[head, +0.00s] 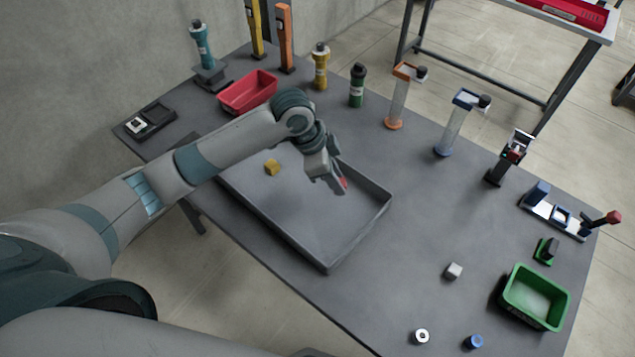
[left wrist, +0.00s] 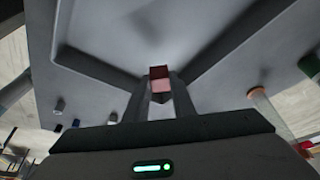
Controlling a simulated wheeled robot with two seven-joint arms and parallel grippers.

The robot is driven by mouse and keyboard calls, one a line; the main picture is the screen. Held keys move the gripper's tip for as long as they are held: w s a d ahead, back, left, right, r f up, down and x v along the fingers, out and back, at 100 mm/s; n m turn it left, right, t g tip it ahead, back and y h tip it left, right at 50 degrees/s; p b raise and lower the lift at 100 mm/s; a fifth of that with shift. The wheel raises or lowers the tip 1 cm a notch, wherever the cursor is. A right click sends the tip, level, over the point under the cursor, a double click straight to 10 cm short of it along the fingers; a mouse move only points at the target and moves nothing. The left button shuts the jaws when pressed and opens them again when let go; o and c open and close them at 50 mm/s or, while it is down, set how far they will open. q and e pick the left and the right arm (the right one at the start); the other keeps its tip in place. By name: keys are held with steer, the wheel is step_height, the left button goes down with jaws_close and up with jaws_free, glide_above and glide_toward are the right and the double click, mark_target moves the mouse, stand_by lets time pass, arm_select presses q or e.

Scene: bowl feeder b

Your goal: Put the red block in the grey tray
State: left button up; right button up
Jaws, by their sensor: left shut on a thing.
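The red block (head: 343,183) is between the fingertips of my left gripper (head: 337,187), which is shut on it. The block also shows in the left wrist view (left wrist: 159,79) at the ends of the two fingers. The grey tray (head: 345,249) lies on the table, and the gripper is over its right part, inside the rim as seen in the head view. I cannot tell whether the block touches the tray floor. A yellow block (head: 272,168) lies in the tray near its left side. My right gripper does not show.
A red bin (head: 248,92) stands behind the tray. Several coloured bottles and stands line the back edge of the dark table. A green bin (head: 535,298), a small light block (head: 453,271) and two small rings are at the right. The table right of the tray is mostly clear.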

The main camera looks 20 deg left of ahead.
arm_select(q)
steer(key=a+f, duration=0.1)
steer(key=w+a+f, duration=0.1)
steer(key=a, duration=0.1)
steer(key=a+f+p, duration=0.1)
steer(key=a, duration=0.1)
steer(key=shift+w, duration=0.25)
steer(key=shift+d+f, duration=0.1)
steer(key=shift+f+p, duration=0.95)
steer(key=shift+f, duration=1)
steer(key=o, duration=1)
steer(key=shift+f, duration=0.1)
